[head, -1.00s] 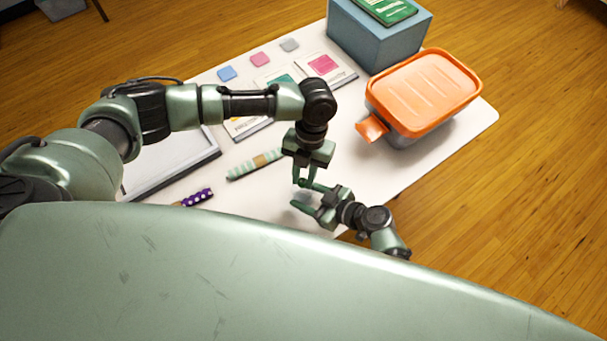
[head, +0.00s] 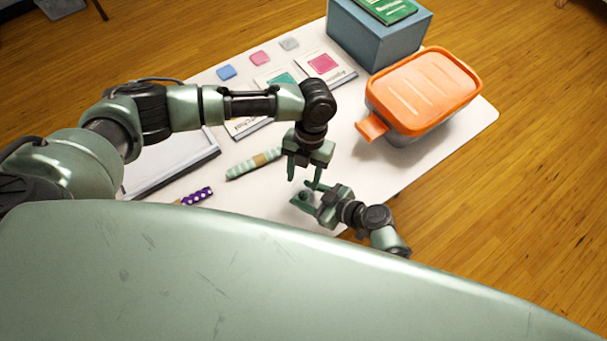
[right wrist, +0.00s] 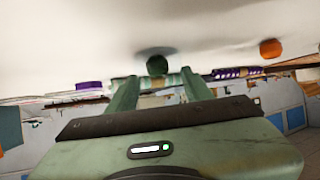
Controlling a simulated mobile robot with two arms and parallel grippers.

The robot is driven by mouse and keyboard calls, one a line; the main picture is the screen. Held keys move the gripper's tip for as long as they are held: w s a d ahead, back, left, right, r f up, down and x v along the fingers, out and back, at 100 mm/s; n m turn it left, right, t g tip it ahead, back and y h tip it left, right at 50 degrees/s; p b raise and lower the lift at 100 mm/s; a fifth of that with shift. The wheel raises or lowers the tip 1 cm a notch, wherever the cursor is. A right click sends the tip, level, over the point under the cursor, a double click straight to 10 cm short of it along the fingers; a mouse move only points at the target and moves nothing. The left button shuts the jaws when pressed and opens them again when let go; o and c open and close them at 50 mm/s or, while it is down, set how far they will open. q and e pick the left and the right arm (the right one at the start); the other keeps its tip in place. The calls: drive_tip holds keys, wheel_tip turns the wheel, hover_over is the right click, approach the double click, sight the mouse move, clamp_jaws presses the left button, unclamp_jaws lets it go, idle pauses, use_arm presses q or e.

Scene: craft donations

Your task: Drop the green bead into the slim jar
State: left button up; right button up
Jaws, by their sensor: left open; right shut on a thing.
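A dark green bead (right wrist: 157,65) shows between the two fingers of my right gripper (right wrist: 161,82) in the right wrist view. In the head view the bead (head: 306,194) is small and dark, between the fingertips of my right gripper (head: 308,195), which is shut on it above the table's near edge. My left gripper (head: 302,177) is open and empty, fingers pointing down, just above and beside the right gripper. I cannot make out the slim jar in either view.
The white table (head: 400,185) holds a green striped roll (head: 253,165), a purple dotted roll (head: 197,197), a grey tray (head: 175,168), cards and an orange-lidded tub (head: 425,90). A blue box (head: 375,38) stands behind. An orange round thing (right wrist: 271,47) shows in the right wrist view.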

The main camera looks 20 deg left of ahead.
sight(311, 197)
use_arm(q)
drive_tip(key=v, duration=1.2)
use_arm(e)
drive_tip(key=o, duration=1.1)
drive_tip(key=shift+c, duration=0.2)
drive_tip(key=b+v, duration=0.1)
drive_tip(key=v, duration=0.5)
drive_tip(key=shift+d, duration=0.2)
use_arm(q)
drive_tip(key=shift+f, duration=0.6)
use_arm(e)
drive_tip(key=shift+s+d+r, duration=0.25)
drive_tip(key=shift+d+r, duration=0.15)
drive_tip(key=shift+d, duration=0.15)
use_arm(q)
drive_tip(key=shift+d, duration=0.1)
use_arm(e)
drive_tip(key=shift+d, duration=0.15)
